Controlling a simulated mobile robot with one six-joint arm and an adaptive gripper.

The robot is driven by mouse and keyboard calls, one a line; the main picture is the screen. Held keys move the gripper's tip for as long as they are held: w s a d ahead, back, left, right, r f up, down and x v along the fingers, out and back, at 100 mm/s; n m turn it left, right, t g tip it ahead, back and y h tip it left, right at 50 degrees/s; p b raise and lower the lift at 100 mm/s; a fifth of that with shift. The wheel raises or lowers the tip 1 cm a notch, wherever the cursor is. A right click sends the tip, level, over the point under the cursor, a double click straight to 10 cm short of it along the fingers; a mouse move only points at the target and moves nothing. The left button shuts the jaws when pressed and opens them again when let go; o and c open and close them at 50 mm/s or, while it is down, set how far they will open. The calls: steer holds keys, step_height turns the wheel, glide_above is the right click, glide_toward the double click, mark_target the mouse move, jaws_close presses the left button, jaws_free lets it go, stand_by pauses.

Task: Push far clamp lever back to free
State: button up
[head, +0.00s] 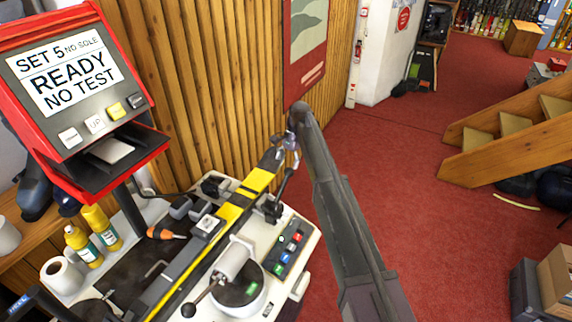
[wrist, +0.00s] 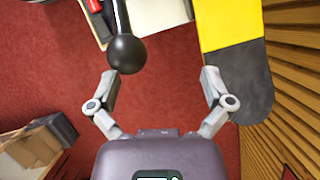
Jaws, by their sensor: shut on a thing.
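The far clamp lever (head: 281,187) is a dark rod rising from the far clamp (head: 270,211), beside the ski's far end. In the wrist view its black ball knob (wrist: 126,53) is at the left fingertip. My gripper (head: 292,156) is at the lever's upper end, high beside the ski tip. In the wrist view my gripper (wrist: 160,76) has its fingers spread, with the knob toward the left finger and the ski tip by the right one. The exact contact with the knob is not clear.
The yellow and black ski (head: 234,211) lies along the bench machine; its tip (wrist: 234,60) is close to my right finger. A red-framed display (head: 75,75) stands at left. The slatted wood wall (head: 190,80) is behind. Red floor (head: 430,200) is open at right.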

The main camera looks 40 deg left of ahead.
steer(key=w+r+p, duration=0.5)
steer(key=w+p, duration=0.1)
steer(key=w, duration=0.6)
steer(key=shift+a+r, duration=0.25)
steer(key=shift+a, duration=0.1)
stand_by(1.3)
stand_by(0.6)
steer(key=s+d+f+t, duration=0.1)
steer(key=s+d, duration=0.1)
steer(key=d, duration=1.8)
steer(key=s+d+f+t, duration=0.1)
steer(key=s+d+t, duration=0.1)
steer(key=d, duration=1.9)
steer(key=s+d, duration=0.6)
steer(key=d, duration=0.3)
steer(key=s+d+n+t+b, duration=0.1)
steer(key=s+d, duration=0.4)
steer(key=d, duration=0.4)
steer(key=s+d, duration=0.6)
steer(key=d, duration=0.3)
steer(key=shift+s+d+f+t, duration=0.2)
steer(key=shift+s+f+t, duration=0.1)
